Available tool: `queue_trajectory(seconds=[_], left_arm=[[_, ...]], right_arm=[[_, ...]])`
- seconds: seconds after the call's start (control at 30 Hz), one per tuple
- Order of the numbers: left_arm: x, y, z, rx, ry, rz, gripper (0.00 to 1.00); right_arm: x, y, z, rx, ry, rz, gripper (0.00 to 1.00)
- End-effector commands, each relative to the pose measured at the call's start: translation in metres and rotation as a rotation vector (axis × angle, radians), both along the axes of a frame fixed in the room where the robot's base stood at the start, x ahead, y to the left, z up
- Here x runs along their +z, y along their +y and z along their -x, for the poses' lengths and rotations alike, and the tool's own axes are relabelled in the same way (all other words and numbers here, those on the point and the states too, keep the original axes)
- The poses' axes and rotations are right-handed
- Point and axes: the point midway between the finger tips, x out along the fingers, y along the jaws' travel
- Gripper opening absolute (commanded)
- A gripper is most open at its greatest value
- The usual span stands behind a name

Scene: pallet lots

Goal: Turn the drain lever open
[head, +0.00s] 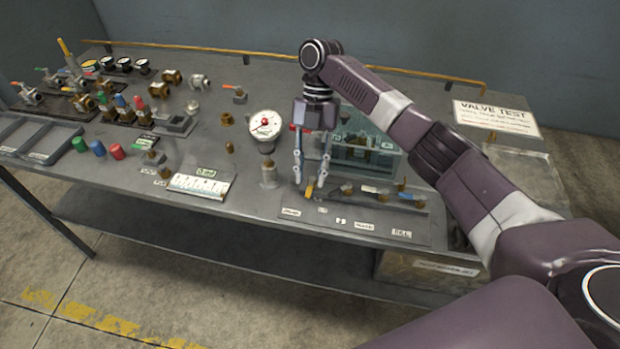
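My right gripper (311,187) points straight down over the front of the bench, right of the gauge. Its two fingers are apart, with a gap between them. A small yellow-orange lever or handle (309,190) shows between and just below the fingertips; I cannot tell whether they touch it. It sits at the left end of a row of small valves on a dark panel (380,224) with white labels, too small to read surely, so I cannot confirm which is the drain lever. A blue-handled valve (376,190) is farther right in the row. My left gripper is out of view.
A round white gauge (264,125) stands left of the gripper. A clear-walled case (366,152) stands behind the valve row. A "VALVE TEST" sign (496,117) is at the back right. Several valves and fittings crowd the bench's left side.

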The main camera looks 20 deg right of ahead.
Motion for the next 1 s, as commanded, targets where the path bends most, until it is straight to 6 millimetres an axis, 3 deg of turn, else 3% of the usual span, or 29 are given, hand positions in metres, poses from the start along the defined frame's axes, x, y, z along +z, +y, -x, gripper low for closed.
queue_trajectory(seconds=[0.2, 0.43, 0.63, 1.0], left_arm=[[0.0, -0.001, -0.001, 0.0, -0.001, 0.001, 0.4], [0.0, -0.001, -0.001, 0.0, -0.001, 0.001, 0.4], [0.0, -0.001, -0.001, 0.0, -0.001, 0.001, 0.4], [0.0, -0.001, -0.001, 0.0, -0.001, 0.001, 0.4]], right_arm=[[0.046, -0.011, -0.017, -0.001, -0.005, 0.003, 0.27], [0.079, -0.018, -0.028, 0.0, -0.003, 0.002, 0.27], [0.09, -0.02, -0.031, 0.001, -0.002, -0.001, 0.27], [0.091, -0.02, -0.032, 0.001, -0.002, -0.001, 0.27]])
